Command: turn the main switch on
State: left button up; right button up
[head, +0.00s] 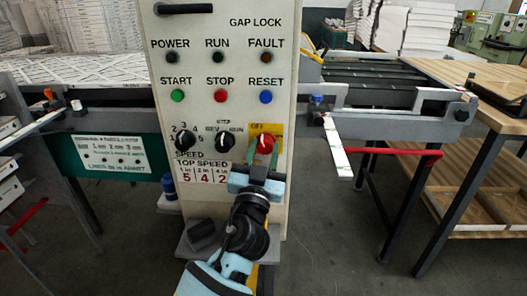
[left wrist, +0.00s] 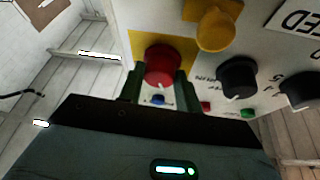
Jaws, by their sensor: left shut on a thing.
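The main switch is a red knob (head: 265,144) on a yellow plate (head: 277,132), low at the right side of the grey control panel (head: 225,105). A small label, apparently "OFF", is above the knob. A pale mark on the knob points roughly up in the head view. My left gripper (head: 261,165) is in front of the panel, just below the knob. In the left wrist view, the red knob (left wrist: 163,62) sits between its two dark green fingers, which are shut on it. The gripper hides the panel below the switch. My right gripper is not in view.
Black selector knobs (head: 186,140) (head: 224,141) are left of the switch. Start (head: 178,96), stop (head: 220,97) and reset (head: 266,97) buttons are above. A yellow knob (left wrist: 215,25) shows near the switch in the wrist view.

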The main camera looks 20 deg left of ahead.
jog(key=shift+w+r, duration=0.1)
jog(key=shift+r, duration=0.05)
